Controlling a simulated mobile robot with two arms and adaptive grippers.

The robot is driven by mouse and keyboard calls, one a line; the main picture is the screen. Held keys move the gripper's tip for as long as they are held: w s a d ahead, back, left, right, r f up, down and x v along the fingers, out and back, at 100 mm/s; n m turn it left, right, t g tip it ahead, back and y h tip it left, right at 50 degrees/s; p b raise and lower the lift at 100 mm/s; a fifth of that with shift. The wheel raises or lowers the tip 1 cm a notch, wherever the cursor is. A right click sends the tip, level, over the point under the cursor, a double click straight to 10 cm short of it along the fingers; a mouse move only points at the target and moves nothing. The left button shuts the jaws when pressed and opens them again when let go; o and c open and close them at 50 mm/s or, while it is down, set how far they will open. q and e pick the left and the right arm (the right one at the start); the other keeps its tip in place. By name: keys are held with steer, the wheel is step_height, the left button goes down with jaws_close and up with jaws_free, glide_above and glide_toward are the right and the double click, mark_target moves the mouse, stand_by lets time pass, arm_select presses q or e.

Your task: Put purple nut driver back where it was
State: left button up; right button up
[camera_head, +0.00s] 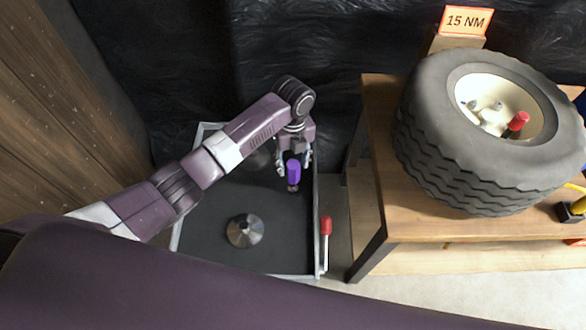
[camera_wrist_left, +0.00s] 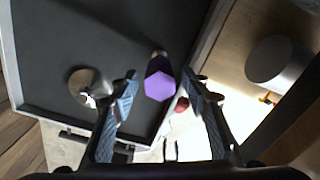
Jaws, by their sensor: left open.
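The purple nut driver (camera_head: 293,171) is at the right side of the grey tray (camera_head: 210,258), with its purple handle up and a metal end below. My left gripper (camera_head: 294,163) is over the tray with its fingers open on either side of the handle. In the left wrist view the purple handle (camera_wrist_left: 159,86) shows between the two spread fingers, with a gap visible on its left. I cannot tell whether the driver touches the tray floor or a finger. My right gripper is not in view.
A metal cone-shaped disc (camera_head: 245,230) sits in the tray. A red-handled tool (camera_head: 326,227) is at the tray's right edge. A wooden table (camera_head: 385,205) on the right bears a large tire (camera_head: 475,150) and a "15 NM" sign (camera_head: 466,21). The tray's front left is clear.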

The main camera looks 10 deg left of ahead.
arm_select(q)
step_height(320, 180, up, 8)
steer(key=shift+f, duration=0.1)
stand_by(0.6)
